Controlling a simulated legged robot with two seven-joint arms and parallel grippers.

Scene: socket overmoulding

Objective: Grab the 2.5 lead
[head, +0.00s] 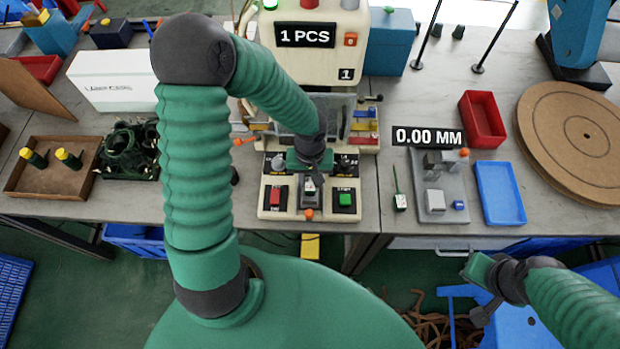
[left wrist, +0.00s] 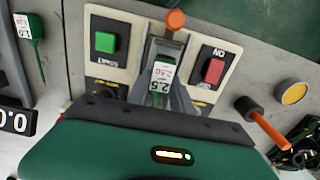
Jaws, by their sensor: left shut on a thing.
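The 2.5 lead (left wrist: 161,76) is a small piece with a white label reading 2.5 and a green end, in the middle slot of the machine's front panel. My left gripper (left wrist: 163,98) is shut on it, with its grey fingers on both sides of the label. In the head view my left gripper (head: 310,178) points down at the panel between the red and green buttons and hides most of the lead. My right gripper (head: 474,294) hangs at the lower right, off the table's front edge; its finger gap is unclear.
The red button (head: 275,196) and green button (head: 345,199) flank the slot, with an orange knob (left wrist: 175,20) at its end. Another green lead with a white tag (head: 400,201) lies to the right, beside a grey fixture plate (head: 455,213) and blue tray (head: 500,193).

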